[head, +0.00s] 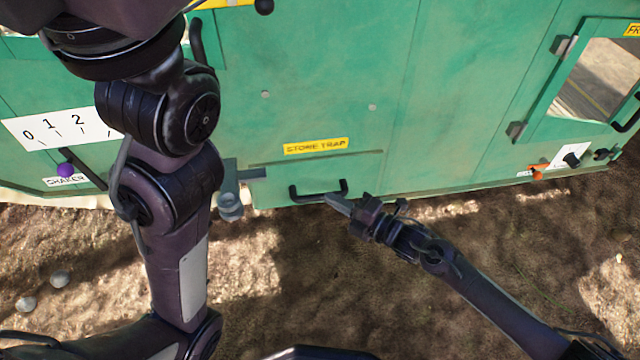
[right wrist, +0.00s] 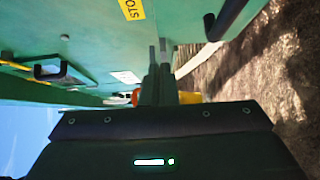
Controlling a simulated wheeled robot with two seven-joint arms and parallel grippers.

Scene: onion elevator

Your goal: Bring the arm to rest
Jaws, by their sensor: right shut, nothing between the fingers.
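My right gripper (head: 334,201) reaches in from the lower right in the head view. Its fingers are together and empty, with the tips close beside the black handle (head: 318,192) of the STONE TRAP panel. I cannot tell whether they touch it. In the right wrist view the closed fingers (right wrist: 158,55) point along the green machine wall, and the black handle (right wrist: 225,20) is to their upper right. My left arm (head: 165,190) rises through the left of the head view and leaves at the top; its gripper is out of frame.
The green machine (head: 395,90) fills the back. A SHAKER lever with a purple knob (head: 66,169) is at left, below a numbered scale (head: 60,128). A framed window door (head: 590,80) and an orange knob (head: 537,176) are at right. Bare soil (head: 330,270) lies in front.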

